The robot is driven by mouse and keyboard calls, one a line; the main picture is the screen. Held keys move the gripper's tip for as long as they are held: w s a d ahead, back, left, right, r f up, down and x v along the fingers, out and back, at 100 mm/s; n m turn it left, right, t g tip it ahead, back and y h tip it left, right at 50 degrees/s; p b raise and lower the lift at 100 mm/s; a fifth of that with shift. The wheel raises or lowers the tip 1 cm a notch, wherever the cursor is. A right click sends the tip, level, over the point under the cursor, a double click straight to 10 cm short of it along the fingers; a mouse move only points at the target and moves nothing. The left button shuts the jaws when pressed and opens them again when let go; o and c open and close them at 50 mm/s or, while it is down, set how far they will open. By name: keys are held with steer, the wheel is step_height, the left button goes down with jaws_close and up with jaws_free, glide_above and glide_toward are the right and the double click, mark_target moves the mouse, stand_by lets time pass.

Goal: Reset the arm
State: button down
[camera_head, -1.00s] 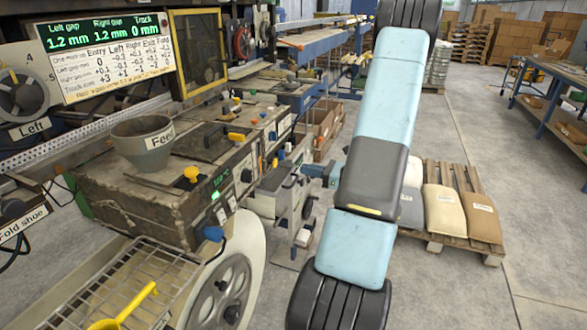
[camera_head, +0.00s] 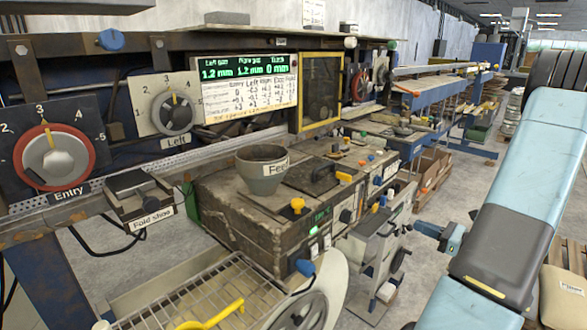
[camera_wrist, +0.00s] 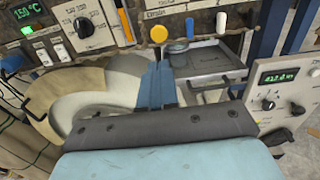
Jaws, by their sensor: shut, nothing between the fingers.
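My arm shows at the right of the head view, with pale blue and dark grey links. My gripper (camera_head: 422,229) points left from it, in front of the machine's lower side. In the wrist view my gripper's blue fingers (camera_wrist: 158,80) lie close together, shut and empty, reaching up toward the machine's front panel. A yellow knob (camera_wrist: 159,35) is just beyond the fingertips in that picture; I cannot tell the distance. Part of the wrist view is hidden by my own arm links.
The machine (camera_head: 245,215) carries a "Feed" cup (camera_head: 262,170). A wire rack with a yellow scoop (camera_head: 212,316) is at its front. The Entry dial (camera_head: 52,158), Left dial (camera_head: 172,113) and display (camera_head: 247,85) stand behind. A sack (camera_head: 565,300) lies at right. Some aisle floor is clear.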

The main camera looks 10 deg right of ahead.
steer(key=s+a+r+n+g, duration=0.2)
steer(key=a+r+n+g, duration=0.45)
steer(key=a, duration=0.45)
steer(key=s+a+r+n+g, duration=0.2)
steer(key=a+r+n+g, duration=0.35)
steer(key=a+n, duration=0.4)
steer(key=s+a+r+n+t+h, duration=0.3)
steer(key=s+a+r+n+h, duration=0.5)
steer(key=s+r+n+h, duration=0.2)
steer(key=shift+s+a+r+n, duration=0.15)
steer(key=shift+s+r+n, duration=1)
steer(key=shift+n, duration=0.35)
